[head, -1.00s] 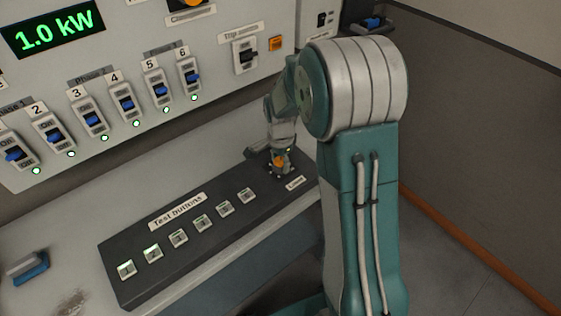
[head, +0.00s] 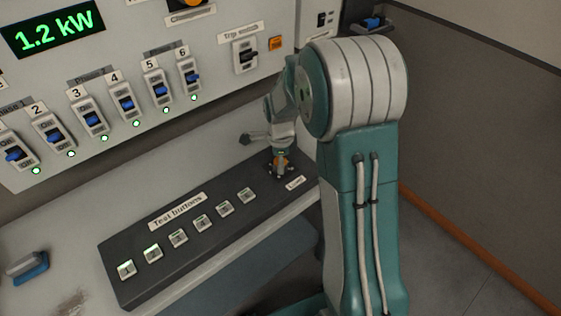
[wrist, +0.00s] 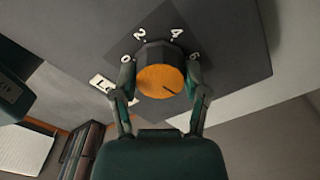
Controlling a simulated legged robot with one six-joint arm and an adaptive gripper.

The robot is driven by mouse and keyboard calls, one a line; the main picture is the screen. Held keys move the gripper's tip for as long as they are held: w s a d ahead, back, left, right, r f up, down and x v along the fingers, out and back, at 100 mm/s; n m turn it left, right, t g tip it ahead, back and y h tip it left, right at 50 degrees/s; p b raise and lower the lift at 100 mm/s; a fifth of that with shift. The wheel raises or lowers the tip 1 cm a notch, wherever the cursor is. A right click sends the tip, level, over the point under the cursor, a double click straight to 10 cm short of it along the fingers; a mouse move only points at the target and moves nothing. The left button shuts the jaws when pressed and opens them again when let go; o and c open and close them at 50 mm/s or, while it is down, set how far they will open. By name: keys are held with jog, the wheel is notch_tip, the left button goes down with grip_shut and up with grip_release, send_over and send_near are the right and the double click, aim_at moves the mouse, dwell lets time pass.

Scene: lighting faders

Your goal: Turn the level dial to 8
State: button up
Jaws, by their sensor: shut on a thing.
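The level dial (wrist: 161,80) has an orange cap and a dark skirt, on the dark panel. In the wrist view the numbers 0, 2, 4 and a partly covered 6 show around it; no 8 is visible. A dark line on the cap points to the lower right, beyond the 6, towards the right finger. My gripper (wrist: 160,88) is shut on the dial, one finger on each side. In the head view my gripper (head: 281,168) stands over the dial at the panel's far right end, mostly hiding it.
A row of test buttons (head: 203,223) lies left of the dial on the same dark box. Behind it stands a grey cabinet with blue switches (head: 127,104) and a green display (head: 55,33) reading 1.2 kW. A blue-and-grey object (head: 30,265) lies at the far left.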

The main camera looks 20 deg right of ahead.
jog(key=shift+f, duration=0.1)
jog(key=o, duration=1.2)
jog(key=shift+c, duration=0.2)
jog(key=shift+w+a, duration=0.1)
notch_tip(320, 180, up, 12)
